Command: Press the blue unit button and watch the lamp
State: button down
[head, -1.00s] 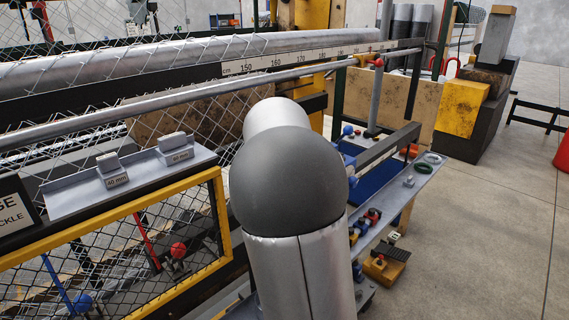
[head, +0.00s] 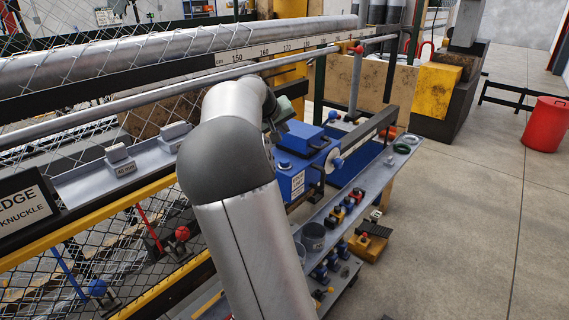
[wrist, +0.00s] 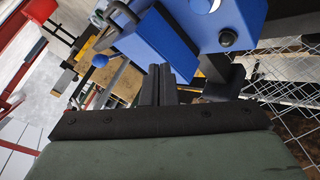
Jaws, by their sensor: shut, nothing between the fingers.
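The blue unit (head: 314,144) stands beside the rail in the head view, with a pale label (head: 298,184) on its near face. A small round blue knob (head: 285,164) sits on it near the label; I cannot tell if it is the button. In the wrist view the blue unit (wrist: 179,38) fills the top, with a dark round part (wrist: 227,39) on its face and a pale round part (wrist: 206,4) cut by the top edge. I cannot tell which part is the lamp or whether it is lit. My gripper (wrist: 156,70) is shut and empty, with its black fingertips near the unit's lower edge.
A grey shelf (head: 377,181) with several small coloured parts runs below the unit. The long steel rail (head: 190,75) and chainlink mesh lie to the left. A red bin (head: 545,124) stands far right. The concrete floor (head: 470,230) at right is clear.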

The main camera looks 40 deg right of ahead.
aim_at(283, 163)
notch_tip(283, 163, down, 8)
jog(key=b, duration=0.5)
jog(key=shift+r, duration=0.15)
dwell(1.6)
jog(key=shift+f+b, duration=0.4)
jog(key=shift+b, duration=0.05)
jog(key=shift+f+b, duration=0.5)
jog(key=shift+f, duration=0.05)
dwell(0.5)
jog(key=shift+r, duration=0.1)
jog(key=shift+r+p, duration=0.6)
jog(key=shift+r, duration=0.25)
jog(key=shift+r+p, duration=1.8)
jog(key=shift+r, duration=0.75)
